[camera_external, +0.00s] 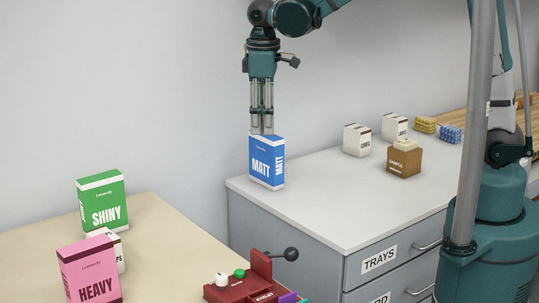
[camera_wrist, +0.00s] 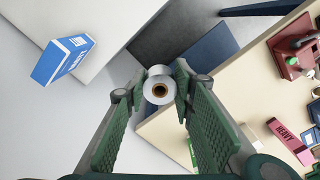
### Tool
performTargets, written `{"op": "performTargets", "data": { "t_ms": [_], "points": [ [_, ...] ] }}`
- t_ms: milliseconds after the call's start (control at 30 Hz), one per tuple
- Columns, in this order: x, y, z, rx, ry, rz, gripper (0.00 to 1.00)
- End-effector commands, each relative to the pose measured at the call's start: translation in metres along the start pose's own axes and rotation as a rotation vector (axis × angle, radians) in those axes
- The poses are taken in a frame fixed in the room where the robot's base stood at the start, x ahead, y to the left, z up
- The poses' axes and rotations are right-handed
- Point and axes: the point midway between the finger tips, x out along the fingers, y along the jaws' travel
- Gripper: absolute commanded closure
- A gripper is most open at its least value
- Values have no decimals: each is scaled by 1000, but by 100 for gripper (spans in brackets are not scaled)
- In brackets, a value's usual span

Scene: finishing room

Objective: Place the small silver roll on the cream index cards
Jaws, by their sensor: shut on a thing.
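The small silver roll (camera_wrist: 153,76) is between the fingertips of my gripper (camera_wrist: 160,92) in the wrist view, its round end with a brown core facing the camera. My gripper is shut on it. In the external view my gripper (camera_external: 262,131) points down at the top edge of the blue MATT box (camera_external: 266,162), and the roll cannot be made out there. A cream block (camera_external: 406,144) lies on the brown SAMPLE box (camera_external: 404,163) on the grey counter. I cannot tell whether it is the cream index cards; I see none clearly.
The MATT box stands at the counter's (camera_external: 330,210) left end. Pale cartons (camera_external: 357,140) and yellow and blue blocks (camera_external: 449,133) stand farther back. The cream table (camera_external: 160,230) holds the green SHINY box (camera_external: 102,203), pink HEAVY box (camera_external: 89,270) and a red device (camera_external: 245,290).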

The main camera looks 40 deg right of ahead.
Motion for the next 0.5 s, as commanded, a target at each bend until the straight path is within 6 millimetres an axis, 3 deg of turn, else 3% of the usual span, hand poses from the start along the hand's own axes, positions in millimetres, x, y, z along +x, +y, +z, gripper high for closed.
{"op": "performTargets", "data": {
  "t_ms": [500],
  "points": [
    [-21,30,105,176,0,0,87]
  ]
}}
